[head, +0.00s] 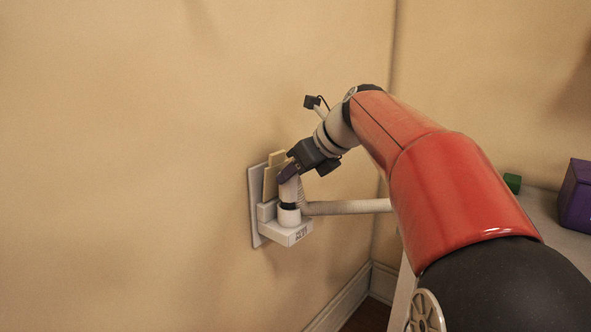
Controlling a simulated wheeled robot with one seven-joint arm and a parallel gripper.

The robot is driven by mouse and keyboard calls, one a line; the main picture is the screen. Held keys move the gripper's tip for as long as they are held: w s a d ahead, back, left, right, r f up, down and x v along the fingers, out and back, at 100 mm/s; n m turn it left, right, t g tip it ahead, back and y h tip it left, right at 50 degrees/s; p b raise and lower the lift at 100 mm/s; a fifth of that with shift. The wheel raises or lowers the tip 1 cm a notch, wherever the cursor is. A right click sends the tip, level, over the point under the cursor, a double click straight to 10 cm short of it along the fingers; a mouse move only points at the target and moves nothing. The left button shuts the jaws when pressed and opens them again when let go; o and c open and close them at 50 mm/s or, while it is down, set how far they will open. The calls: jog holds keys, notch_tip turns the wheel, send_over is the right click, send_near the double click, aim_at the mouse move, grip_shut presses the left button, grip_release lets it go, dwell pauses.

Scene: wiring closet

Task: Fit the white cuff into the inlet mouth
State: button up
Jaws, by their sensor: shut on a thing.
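My gripper (287,174) is shut on the upper part of the white cuff (289,190), in front of the wall. The cuff is upright, with a dark band near its lower end. The inlet mouth (289,217) is a short white ring on top of a pale wall-mounted block (288,234) with small dark lettering. The cuff's lower end is lined up over the mouth, at or in its rim. I cannot tell from this one view whether it is touching the rim or inside it. The gripper hides part of the cuff's top.
A pale ribbed hose (345,207) runs right from the cuff and passes behind my arm. A tan flap (272,174) stands up against the wall plate (254,205). A table (545,208) at the right holds a purple box (577,195) and a green block (513,183). The wall left is bare.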

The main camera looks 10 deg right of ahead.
jog(key=shift+f+b, duration=0.35)
jog(key=shift+f, duration=0.35)
jog(key=o, duration=1.2)
jog(key=shift+r, duration=0.1)
jog(key=shift+p+v, duration=1.5)
jog(key=shift+v, duration=0.85)
jog(key=shift+s, duration=0.1)
